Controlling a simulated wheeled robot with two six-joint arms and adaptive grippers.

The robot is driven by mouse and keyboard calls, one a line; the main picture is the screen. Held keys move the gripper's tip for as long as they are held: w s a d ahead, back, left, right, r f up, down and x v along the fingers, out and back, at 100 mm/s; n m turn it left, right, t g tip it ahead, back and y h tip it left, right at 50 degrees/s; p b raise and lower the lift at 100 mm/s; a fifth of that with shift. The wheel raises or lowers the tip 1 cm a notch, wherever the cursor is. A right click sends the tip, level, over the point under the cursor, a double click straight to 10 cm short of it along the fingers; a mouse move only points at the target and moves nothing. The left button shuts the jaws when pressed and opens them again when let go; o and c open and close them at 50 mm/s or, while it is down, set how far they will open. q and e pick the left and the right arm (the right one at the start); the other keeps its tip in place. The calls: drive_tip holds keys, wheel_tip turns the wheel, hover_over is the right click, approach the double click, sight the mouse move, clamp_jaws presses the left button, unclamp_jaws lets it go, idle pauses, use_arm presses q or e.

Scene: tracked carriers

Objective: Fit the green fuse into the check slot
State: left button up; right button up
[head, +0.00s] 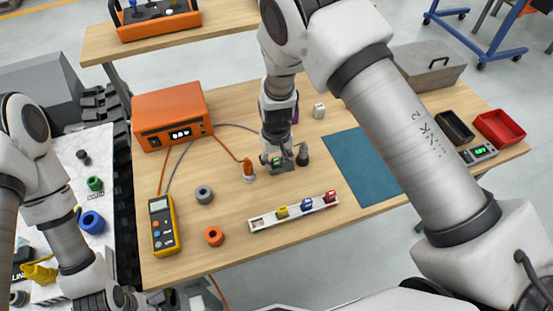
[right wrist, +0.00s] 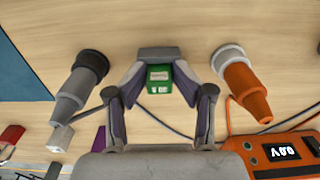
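The green fuse (right wrist: 159,76) is between the fingers of my right gripper (right wrist: 159,88), which is shut on it. In the head view the right gripper (head: 277,160) is low over the table, and the green fuse (head: 277,162) shows at its fingertips. A grey block (right wrist: 158,53), apparently the check slot, is right at the fuse between the black probe (right wrist: 80,85) and the orange probe (right wrist: 242,85). I cannot tell how far the fuse is in it. My left arm is at the lower left; its finger state is not clear.
An orange meter box (head: 172,118) stands behind left, and a yellow multimeter (head: 162,224) lies in front of it. A white rail (head: 294,214) holds yellow, blue and red fuses. A blue mat (head: 362,167) lies right. Grey (head: 204,194) and orange (head: 213,236) rings lie left.

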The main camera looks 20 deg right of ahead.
sight(276, 159)
drive_tip(key=shift+f, duration=0.45)
drive_tip(key=shift+r, duration=0.1)
drive_tip(key=shift+s+r, duration=0.1)
drive_tip(key=shift+r, duration=0.25)
wheel_tip(276, 159, up, 13)
drive_tip(key=b, duration=0.1)
drive_tip(key=shift+f, duration=0.1)
